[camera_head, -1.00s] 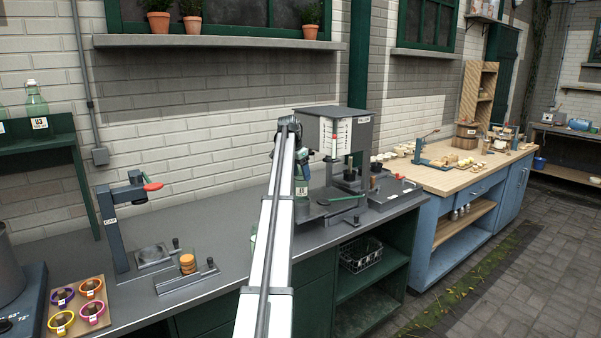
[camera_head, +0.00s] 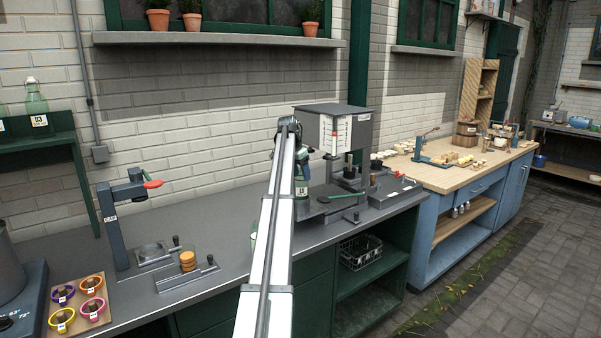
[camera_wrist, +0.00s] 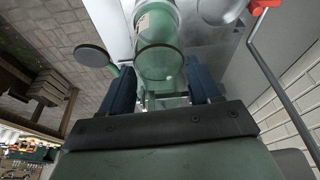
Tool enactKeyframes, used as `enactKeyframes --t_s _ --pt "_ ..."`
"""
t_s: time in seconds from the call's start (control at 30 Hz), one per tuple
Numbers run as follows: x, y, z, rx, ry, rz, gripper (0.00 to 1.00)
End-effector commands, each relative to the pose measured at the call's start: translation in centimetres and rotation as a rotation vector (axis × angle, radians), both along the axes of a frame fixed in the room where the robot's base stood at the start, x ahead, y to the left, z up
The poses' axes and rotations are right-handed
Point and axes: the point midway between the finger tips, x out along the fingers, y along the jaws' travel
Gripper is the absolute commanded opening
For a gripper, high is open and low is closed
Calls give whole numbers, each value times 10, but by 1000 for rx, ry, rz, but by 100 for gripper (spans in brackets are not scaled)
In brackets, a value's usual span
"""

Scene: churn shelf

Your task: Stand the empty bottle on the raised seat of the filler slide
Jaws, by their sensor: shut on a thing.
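The bottle is pale green clear glass with a white label. In the wrist view the bottle (camera_wrist: 160,48) sits between the two blue fingers of my gripper (camera_wrist: 163,88), which is shut on it. In the head view the bottle's label (camera_head: 302,191) shows just right of my arm, at the left side of the filler (camera_head: 336,130). The filler slide (camera_head: 325,206), a dark flat part with a green handle, lies on the bench beside the bottle. My arm and the bottle hide its raised seat. I cannot tell whether the bottle's base touches it.
The wrist view shows a round disc (camera_wrist: 91,55) left of the bottle and a rod with a red end (camera_wrist: 262,5) to the right. A capping stand (camera_head: 113,222) and coloured cups (camera_head: 77,303) stand on the bench at left.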

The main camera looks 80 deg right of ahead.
Motion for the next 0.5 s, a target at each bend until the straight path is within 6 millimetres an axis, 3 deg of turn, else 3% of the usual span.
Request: enactKeyframes --t_s 0.4,0.43,0.5 --pt "0 0 -2 -1 1 0 35" --pt "0 0 -2 -1 1 0 63" --pt "0 0 -2 -1 1 0 70"
